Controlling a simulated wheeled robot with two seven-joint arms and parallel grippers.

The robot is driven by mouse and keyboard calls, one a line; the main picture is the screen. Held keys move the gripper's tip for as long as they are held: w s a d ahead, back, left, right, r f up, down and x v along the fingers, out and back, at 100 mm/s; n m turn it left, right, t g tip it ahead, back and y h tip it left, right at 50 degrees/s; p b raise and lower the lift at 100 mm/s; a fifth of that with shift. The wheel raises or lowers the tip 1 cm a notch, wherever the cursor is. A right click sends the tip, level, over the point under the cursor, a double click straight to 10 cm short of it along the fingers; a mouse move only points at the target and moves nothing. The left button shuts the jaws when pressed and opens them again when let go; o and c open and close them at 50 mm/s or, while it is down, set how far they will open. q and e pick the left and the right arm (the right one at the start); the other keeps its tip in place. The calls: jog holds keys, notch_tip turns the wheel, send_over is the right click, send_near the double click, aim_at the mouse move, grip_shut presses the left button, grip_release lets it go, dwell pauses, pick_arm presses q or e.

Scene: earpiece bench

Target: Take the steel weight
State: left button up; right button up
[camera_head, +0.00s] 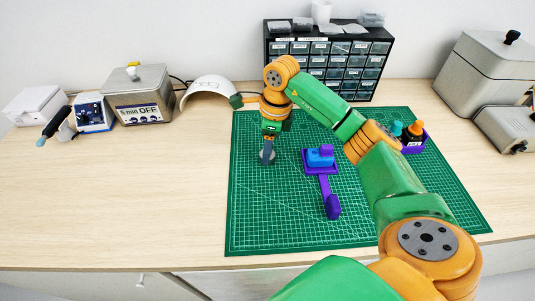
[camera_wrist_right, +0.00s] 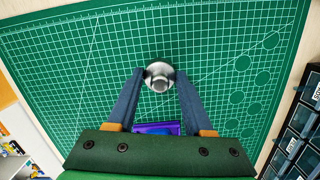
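The steel weight (camera_head: 267,155) is a small shiny round piece at the left part of the green cutting mat in the head view. In the right wrist view the weight (camera_wrist_right: 159,75) sits between the two fingertips of my right gripper (camera_wrist_right: 160,80) and nearly fills the gap. In the head view my right gripper (camera_head: 268,145) points down right over the weight. Whether the fingers press on it or only stand close on both sides cannot be told. My left gripper is out of view.
A purple holder (camera_head: 326,180) with a blue piece lies on the green mat (camera_head: 265,225) to the right of the weight. Bottles in a purple tray (camera_head: 414,143) stand further right. A drawer cabinet (camera_head: 335,70) stands behind. The mat's front left is clear.

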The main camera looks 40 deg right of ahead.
grip_shut()
jog(key=shift+w+r, duration=0.1)
